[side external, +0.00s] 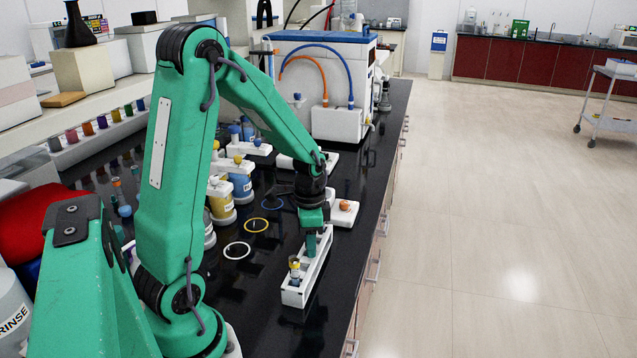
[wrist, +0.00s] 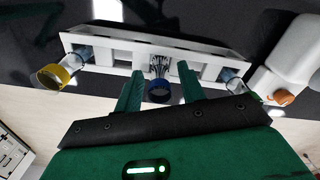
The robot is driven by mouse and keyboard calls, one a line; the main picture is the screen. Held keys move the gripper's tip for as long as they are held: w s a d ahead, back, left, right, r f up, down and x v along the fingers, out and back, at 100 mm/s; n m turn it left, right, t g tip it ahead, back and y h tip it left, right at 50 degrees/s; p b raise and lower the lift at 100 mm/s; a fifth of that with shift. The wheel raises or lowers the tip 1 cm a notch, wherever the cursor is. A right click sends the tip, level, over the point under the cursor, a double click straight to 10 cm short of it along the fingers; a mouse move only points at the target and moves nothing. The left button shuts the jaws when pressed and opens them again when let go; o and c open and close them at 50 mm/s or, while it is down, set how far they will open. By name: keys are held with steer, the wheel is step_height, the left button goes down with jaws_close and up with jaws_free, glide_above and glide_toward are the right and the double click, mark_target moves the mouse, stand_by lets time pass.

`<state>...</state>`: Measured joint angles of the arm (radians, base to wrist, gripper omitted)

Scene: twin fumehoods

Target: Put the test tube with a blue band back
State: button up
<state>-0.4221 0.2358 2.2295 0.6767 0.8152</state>
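A white rack (side external: 297,297) stands near the bench's front edge in the side view and spans the wrist view (wrist: 105,42). A tube with a blue band (wrist: 158,90) appears to be in its middle part, between my gripper's fingers (wrist: 160,88), with a visible gap on each side. A yellow-banded tube (wrist: 53,77) is in the rack's left end in the wrist view; it also shows in the side view (side external: 294,266). Another tube (wrist: 232,80) is at the right end, its band partly hidden. In the side view my gripper (side external: 312,240) points down over the rack, hiding the middle tube.
A white block with an orange knob (side external: 345,207) stands just behind the rack. Coloured rings (side external: 237,250) mark the black bench to its left. Yellow and blue bottles (side external: 239,182) stand farther back. A blue-and-white machine (side external: 325,75) fills the far end.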

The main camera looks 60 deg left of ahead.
step_height(320, 180, up, 12)
steer(key=shift+r, duration=0.1)
stand_by(0.5)
stand_by(0.5)
steer(key=s+d+r+n+t, duration=0.2)
steer(key=s+d+r, duration=0.1)
steer(key=d, duration=0.4)
steer(key=s+d+r+n+t, duration=0.2)
steer(key=s+d+r+t, duration=0.1)
steer(key=s+d, duration=0.3)
steer(key=shift+d+n+t, duration=0.3)
steer(key=shift+d, duration=0.25)
stand_by(0.8)
